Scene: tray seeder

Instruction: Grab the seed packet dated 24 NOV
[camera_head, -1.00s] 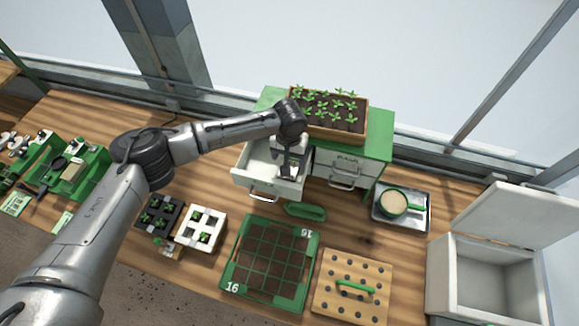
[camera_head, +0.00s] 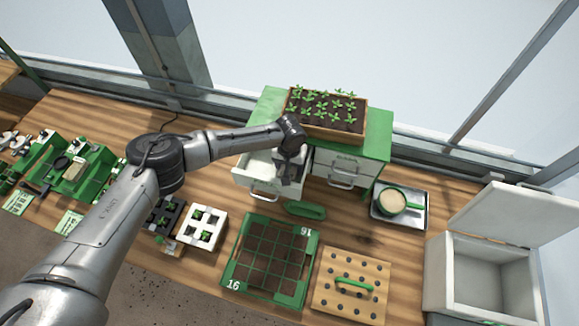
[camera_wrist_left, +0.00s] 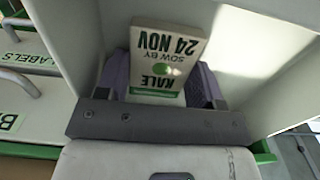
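My left gripper (camera_head: 288,180) reaches down into this drawer. In the left wrist view the two purple-grey fingers of my left gripper (camera_wrist_left: 160,80) stand on either side of the packet, very near or touching its edges. I cannot tell whether they clamp it. The packet's near end is hidden behind the gripper. My right gripper is not in view.
A seedling box (camera_head: 330,132) stands on the cabinet, above the drawers. A green scoop-like item (camera_head: 305,210) lies just in front of the open drawer. A soil tray (camera_head: 233,262), a holed board (camera_head: 321,288) and an open white box (camera_head: 437,265) are farther forward and right.

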